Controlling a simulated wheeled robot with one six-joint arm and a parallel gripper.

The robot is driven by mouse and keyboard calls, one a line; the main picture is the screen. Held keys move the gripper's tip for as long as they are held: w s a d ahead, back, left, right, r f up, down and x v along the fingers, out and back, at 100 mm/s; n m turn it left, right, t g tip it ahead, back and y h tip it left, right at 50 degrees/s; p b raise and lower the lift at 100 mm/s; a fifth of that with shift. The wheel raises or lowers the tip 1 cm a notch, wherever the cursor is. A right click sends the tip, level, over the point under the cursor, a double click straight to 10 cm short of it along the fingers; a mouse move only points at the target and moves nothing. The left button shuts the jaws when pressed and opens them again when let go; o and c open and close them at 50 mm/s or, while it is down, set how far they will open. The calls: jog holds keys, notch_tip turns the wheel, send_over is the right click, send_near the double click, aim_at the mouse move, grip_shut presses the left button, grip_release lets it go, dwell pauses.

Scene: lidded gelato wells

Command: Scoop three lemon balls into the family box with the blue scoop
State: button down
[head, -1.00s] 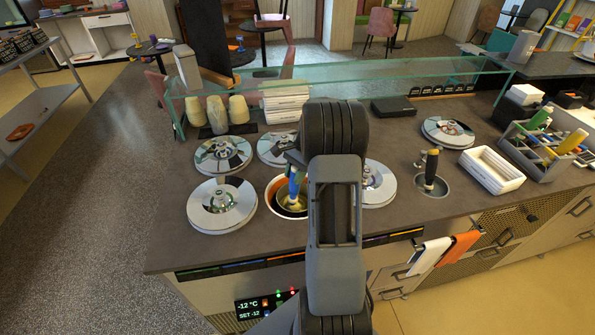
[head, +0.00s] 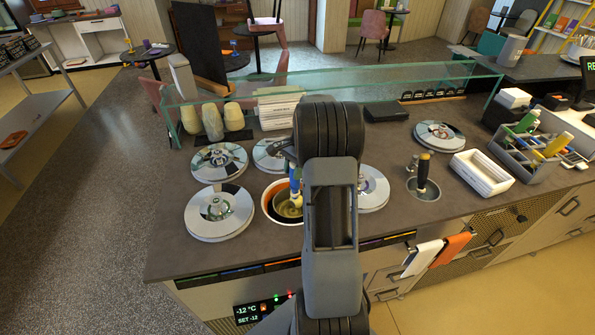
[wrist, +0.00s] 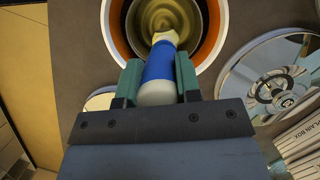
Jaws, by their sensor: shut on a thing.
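My gripper (wrist: 159,82) is shut on the blue scoop (wrist: 157,66), around its blue handle, with the white end towards me. In the head view the blue scoop (head: 295,181) stands roughly upright in the open well (head: 270,210). The open well also shows in the wrist view (wrist: 111,38), with an orange-brown ring inside a white rim. Yellowish gelato (wrist: 165,14) lies at its bottom, and the scoop's head is down there, its bowl not clearly visible. A white open box (head: 482,174) stands at the right of the counter; I cannot tell whether it is the family box.
Round shiny lids (head: 219,212) cover several wells around the open one. A yellow-and-black handled tool (head: 423,172) stands in a small round well to the right. A glass guard (head: 340,85) runs along the back, with cups (head: 212,118) and stacked boxes near it.

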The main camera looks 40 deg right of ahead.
jog(key=a+r+h, duration=0.1)
jog(key=a+r, duration=0.2)
jog(key=r, duration=0.6)
jog(key=shift+s+a+r+h, duration=0.2)
jog(key=shift+r+h, duration=0.15)
jog(key=shift+h, duration=0.05)
dwell(0.7)
